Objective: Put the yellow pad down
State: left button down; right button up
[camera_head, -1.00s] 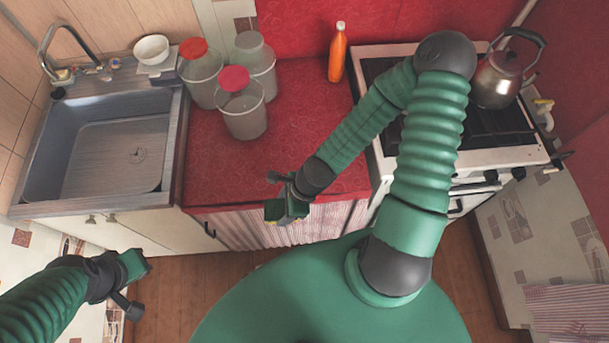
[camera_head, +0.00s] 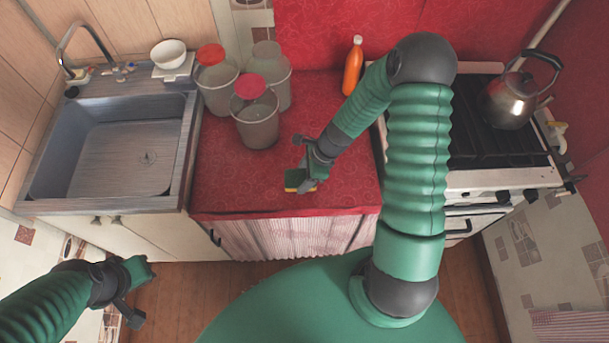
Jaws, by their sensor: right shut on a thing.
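My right gripper (camera_head: 303,168) is over the front part of the red counter (camera_head: 235,190), shut on the yellow pad (camera_head: 292,185). Only a small part of the pad shows, yellow with a darker layer, below the fingers; the gripper hides the rest. The pad is at or just above the counter top; I cannot tell whether it touches. My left gripper (camera_head: 138,293) is low at the left, in front of the sink cabinet and away from the counter; its fingers do not show clearly enough to tell their opening.
Several lidded containers (camera_head: 257,125) stand behind and left of my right gripper. An orange bottle (camera_head: 353,66) stands at the back. The sink (camera_head: 110,150) is left, the stove (camera_head: 490,180) with a kettle (camera_head: 512,98) right. The counter's front left is clear.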

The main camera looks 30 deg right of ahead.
aim_at(304, 179)
jog(key=shift+w+d, duration=0.25)
jog(key=shift+w, duration=0.1)
notch_tip(304, 179, down, 4)
jog(key=b, duration=0.3)
jog(key=shift+d+r, duration=0.1)
jog(key=shift+r, duration=0.1)
jog(key=shift+f+b, duration=0.25)
jog(key=shift+b, duration=0.25)
jog(key=shift+d+r, duration=0.2)
jog(key=shift+r, duration=0.05)
jog(key=o, duration=1.2)
jog(key=shift+p, duration=0.3)
